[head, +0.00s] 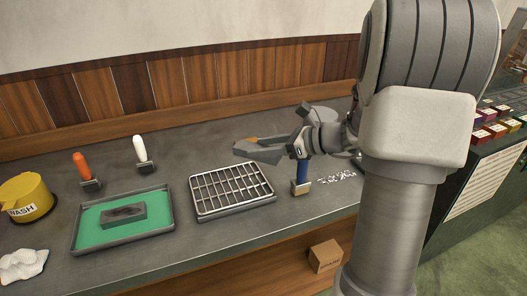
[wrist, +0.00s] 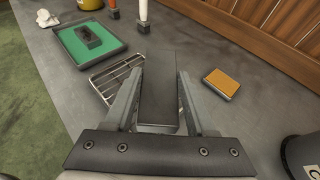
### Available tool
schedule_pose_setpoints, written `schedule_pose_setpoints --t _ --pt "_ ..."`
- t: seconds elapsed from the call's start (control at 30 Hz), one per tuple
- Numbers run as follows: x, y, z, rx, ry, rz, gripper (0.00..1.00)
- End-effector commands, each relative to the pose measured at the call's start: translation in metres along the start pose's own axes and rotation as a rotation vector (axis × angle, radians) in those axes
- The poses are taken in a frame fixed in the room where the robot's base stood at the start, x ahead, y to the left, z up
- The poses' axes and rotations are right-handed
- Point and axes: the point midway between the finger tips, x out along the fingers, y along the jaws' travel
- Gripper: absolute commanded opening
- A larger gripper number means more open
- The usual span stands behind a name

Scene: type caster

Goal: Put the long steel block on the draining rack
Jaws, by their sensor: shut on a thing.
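My gripper (wrist: 160,76) is shut on a long dark grey block, the long steel block (wrist: 158,95), which lies lengthwise between the two fingers in the wrist view. In the head view my gripper (head: 262,151) hangs above the counter, behind and to the right of the draining rack; the block is hard to separate from the fingers there. The draining rack (head: 232,191) is a steel wire grid on a shallow pan, with nothing on it. In the wrist view the rack (wrist: 105,78) lies beyond the left finger, partly hidden by finger and block.
A green-lined tray (head: 88,242) holding a dark block (head: 123,214) stands left of the rack. A blue-handled tool (head: 301,176) stands close right of it. Orange- and white-handled tools (head: 140,150) and a yellow WASH tub (head: 25,198) are farther left. An orange-topped pad (wrist: 221,83) lies behind.

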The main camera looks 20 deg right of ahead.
Motion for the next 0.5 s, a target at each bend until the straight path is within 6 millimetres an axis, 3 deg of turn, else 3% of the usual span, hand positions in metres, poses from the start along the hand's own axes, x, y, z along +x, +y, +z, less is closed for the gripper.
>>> schedule_pose_setpoints --t 0.3,0.5 --pt "0.062 0.031 -0.013 -0.002 -0.004 0.003 0.00" --pt "0.078 0.039 -0.015 -0.003 -0.004 0.000 0.00"
